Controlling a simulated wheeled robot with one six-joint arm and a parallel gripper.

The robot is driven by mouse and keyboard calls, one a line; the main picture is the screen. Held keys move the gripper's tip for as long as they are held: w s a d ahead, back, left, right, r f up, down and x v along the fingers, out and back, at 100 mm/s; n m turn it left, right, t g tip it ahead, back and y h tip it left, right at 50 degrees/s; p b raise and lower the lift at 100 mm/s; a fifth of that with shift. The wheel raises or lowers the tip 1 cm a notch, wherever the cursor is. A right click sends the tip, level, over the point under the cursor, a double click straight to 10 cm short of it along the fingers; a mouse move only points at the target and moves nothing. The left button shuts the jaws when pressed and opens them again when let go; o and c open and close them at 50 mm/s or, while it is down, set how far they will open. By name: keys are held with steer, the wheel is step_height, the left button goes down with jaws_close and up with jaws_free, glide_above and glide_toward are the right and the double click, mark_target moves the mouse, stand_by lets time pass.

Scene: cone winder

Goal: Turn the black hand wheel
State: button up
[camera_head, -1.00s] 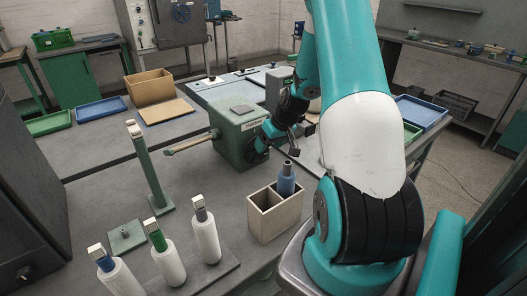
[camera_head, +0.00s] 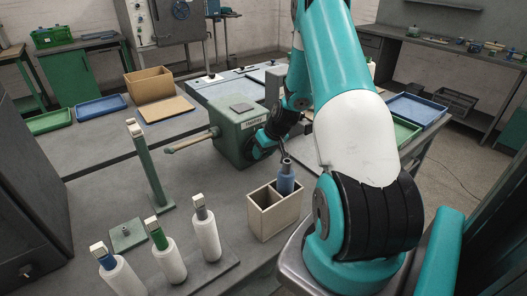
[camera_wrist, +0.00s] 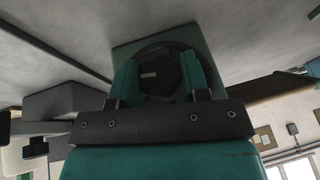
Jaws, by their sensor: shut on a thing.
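The black hand wheel (camera_wrist: 160,72) is on the face of the green cone winder. In the wrist view my gripper (camera_wrist: 162,75) has its two teal fingers at either side of the wheel's dark centre, shut on it. In the head view the green winder box (camera_head: 237,130) stands on the grey table with a wooden-tipped rod (camera_head: 190,142) sticking out to its left. My gripper is at the box's right side there, and the arm hides most of the wheel.
A divided wooden box (camera_head: 268,222) with a blue-sleeved spool (camera_head: 286,178) stands in front of the winder. Several white cones (camera_head: 205,236) stand at the front left, near a green post (camera_head: 152,172). A cardboard box (camera_head: 150,86) is behind.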

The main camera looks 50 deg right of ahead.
steer(key=shift+h, duration=0.3)
steer(key=h+b, duration=0.2)
steer(key=n+g+h+b, duration=0.1)
steer(key=h+b, duration=0.1)
steer(key=shift+w+a+f, duration=0.15)
steer(key=shift+a+f, duration=0.05)
steer(key=shift+a, duration=0.05)
steer(key=h+b, duration=0.1)
steer(key=b, duration=0.1)
steer(key=h+b, duration=0.2)
steer(key=n+h+b, duration=0.1)
steer(key=h+b, duration=0.1)
steer(key=shift+a+f+g, duration=0.15)
steer(key=shift+f+g, duration=0.15)
steer(key=shift+g, duration=0.1)
steer(key=n+h+b, duration=0.1)
steer(key=h+b, duration=0.3)
steer(key=b, duration=0.2)
steer(key=shift+f, duration=0.15)
steer(key=n+h+b, duration=0.1)
steer(key=h+b, duration=0.1)
steer(key=b, duration=0.1)
steer(key=shift+h, duration=0.3)
steer(key=shift+r+h+b, duration=0.2)
steer(key=shift+h+b, duration=0.2)
steer(key=shift+b, duration=0.35)
steer(key=shift+r, duration=0.1)
